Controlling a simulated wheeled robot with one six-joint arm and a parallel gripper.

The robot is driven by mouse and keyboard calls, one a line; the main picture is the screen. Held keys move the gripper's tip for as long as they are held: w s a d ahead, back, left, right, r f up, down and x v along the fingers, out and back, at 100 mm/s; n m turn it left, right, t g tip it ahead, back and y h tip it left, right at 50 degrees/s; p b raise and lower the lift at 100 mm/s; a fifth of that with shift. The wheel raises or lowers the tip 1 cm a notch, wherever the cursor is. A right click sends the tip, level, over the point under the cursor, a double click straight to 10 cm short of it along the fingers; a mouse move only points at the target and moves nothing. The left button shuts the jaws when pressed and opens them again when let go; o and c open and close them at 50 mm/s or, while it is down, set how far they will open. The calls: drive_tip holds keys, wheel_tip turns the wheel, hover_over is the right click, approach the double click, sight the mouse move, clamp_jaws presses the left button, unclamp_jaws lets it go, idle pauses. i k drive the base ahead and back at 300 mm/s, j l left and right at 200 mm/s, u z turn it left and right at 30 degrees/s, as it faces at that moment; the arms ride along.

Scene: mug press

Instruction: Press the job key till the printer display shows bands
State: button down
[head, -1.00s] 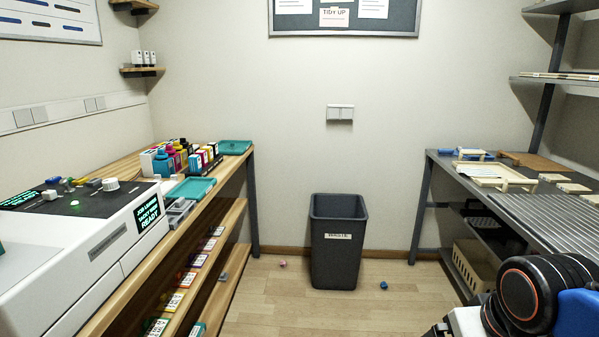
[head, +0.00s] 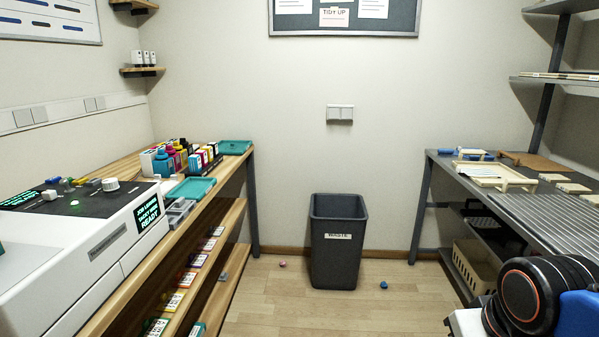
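The white printer (head: 75,265) with a dark top panel stands on the wooden bench at the left. Its front display (head: 148,212) is dark with green text; the last line reads READY, and I see no bands on it. The top panel carries a white knob (head: 110,184), a lit green button (head: 75,203), and several small blue, yellow and grey keys (head: 62,182). I cannot tell which is the job key. A second green-text screen (head: 20,200) lies at the panel's left edge. Part of my arm shows at the lower right; my gripper is not in view.
Ink bottles (head: 170,158) and teal trays (head: 190,189) stand on the bench beyond the printer. A grey waste bin (head: 337,265) stands at the back wall. A metal table (head: 500,185) lines the right.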

sight(55, 178)
drive_tip(key=j+u, duration=0.15)
drive_tip(key=u, duration=0.25)
drive_tip(key=j+u, duration=0.15)
drive_tip(key=u, duration=0.25)
drive_tip(key=j+u, duration=0.15)
drive_tip(key=u, duration=0.25)
drive_tip(key=i+u, duration=0.15)
drive_tip(key=u, duration=0.25)
drive_tip(key=l+u, duration=0.1)
drive_tip(key=u, duration=0.15)
drive_tip(key=i+l+u, duration=0.1)
drive_tip(key=u, duration=0.2)
drive_tip(key=l, duration=0.5)
drive_tip(key=j, duration=0.15)
